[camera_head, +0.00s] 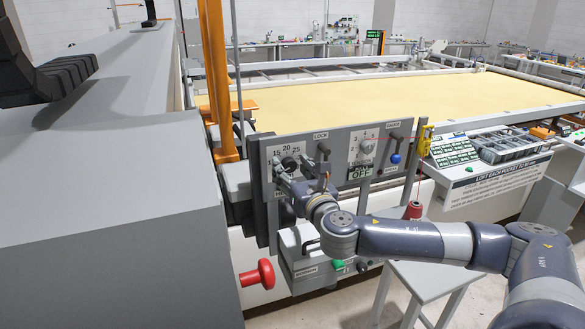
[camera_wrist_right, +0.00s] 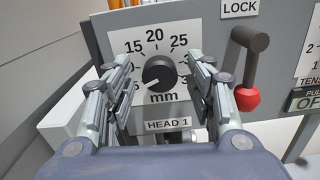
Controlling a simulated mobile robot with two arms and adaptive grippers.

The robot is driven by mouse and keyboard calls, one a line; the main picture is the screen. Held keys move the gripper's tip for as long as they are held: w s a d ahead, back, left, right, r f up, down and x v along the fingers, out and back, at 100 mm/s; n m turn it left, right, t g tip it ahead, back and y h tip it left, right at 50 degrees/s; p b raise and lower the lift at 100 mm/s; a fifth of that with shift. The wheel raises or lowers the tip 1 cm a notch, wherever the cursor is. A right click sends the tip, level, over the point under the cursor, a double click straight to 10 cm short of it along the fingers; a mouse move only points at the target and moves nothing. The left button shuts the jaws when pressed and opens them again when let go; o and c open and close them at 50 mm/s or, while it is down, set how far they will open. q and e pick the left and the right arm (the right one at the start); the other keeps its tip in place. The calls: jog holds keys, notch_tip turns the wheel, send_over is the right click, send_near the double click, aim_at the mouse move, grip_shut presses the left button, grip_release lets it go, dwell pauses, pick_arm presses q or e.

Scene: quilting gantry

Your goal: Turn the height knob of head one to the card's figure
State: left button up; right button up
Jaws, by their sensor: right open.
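The black height knob (camera_wrist_right: 159,72) sits on a white dial plate labelled HEAD 1, with mm figures; 15, 20 and 25 are readable. The knob's white pointer mark faces lower left. In the head view the dial plate (camera_head: 287,152) is at the panel's left end, partly hidden by my gripper. My right gripper (camera_head: 291,177) is open in front of it. In the right wrist view its fingers (camera_wrist_right: 160,75) stand on either side of the knob, with gaps between fingers and knob. I cannot pick out the figure card.
A lock lever (camera_wrist_right: 248,68) with a red ball is just right of the fingers. A second dial (camera_head: 366,146) and a blue-tipped lever (camera_head: 396,153) are farther right. An orange post (camera_head: 216,80) stands behind the panel.

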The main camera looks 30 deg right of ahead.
jog(key=c, duration=1.1)
